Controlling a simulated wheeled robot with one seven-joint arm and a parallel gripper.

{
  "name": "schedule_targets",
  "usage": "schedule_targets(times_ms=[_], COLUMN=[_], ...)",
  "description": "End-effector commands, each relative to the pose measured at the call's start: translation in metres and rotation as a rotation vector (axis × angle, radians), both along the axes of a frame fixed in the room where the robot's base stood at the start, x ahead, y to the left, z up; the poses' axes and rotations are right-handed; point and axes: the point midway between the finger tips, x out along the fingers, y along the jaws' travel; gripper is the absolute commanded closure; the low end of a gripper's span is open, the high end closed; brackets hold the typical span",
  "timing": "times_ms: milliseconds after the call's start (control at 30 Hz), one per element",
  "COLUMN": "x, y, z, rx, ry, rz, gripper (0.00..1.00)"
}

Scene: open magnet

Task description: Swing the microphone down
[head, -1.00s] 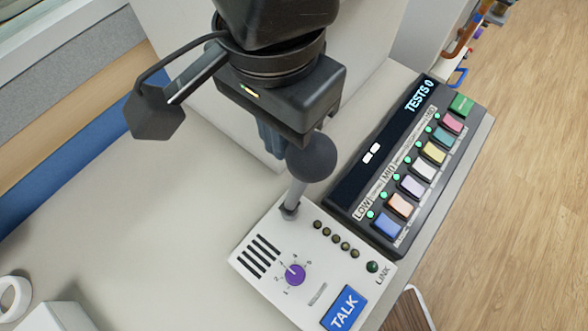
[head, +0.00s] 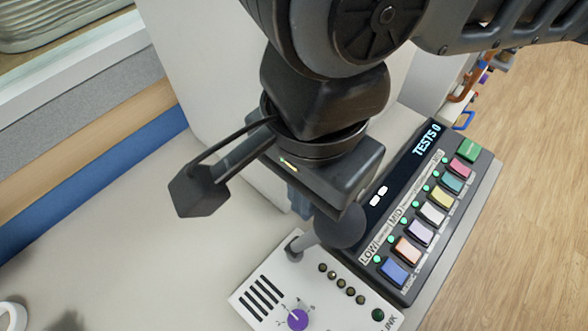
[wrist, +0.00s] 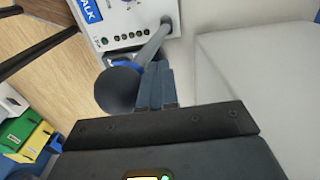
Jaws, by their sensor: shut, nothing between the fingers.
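The microphone has a dark grey ball head (head: 340,228) on a lighter grey stem (head: 312,241), hinged at the back edge of the white talk box (head: 262,291). The stem leans over to the right in the head view, with the ball low near the box's back edge. My gripper (head: 301,208) is shut and empty. In the wrist view, its fingertips (wrist: 158,72) are right beside the ball (wrist: 118,90) and stem (wrist: 155,42); they look in contact, but I cannot be sure. The wrist body hides part of the space behind the ball.
A dark console (head: 425,215) with coloured buttons and a "TESTS 0" display stands just right of the microphone. A white panel (head: 190,70) rises behind my gripper. The pale tabletop (head: 150,240) at left is mostly clear. A wooden floor lies beyond the right edge.

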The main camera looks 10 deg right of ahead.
Motion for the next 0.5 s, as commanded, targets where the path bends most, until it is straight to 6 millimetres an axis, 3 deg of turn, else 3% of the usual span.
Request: schedule_targets(times_ms=[500], x=[-0.019], y=[-0.012], z=[-0.009], rx=[0.001], ry=[0.001], rz=[0.000], gripper=[1.00])
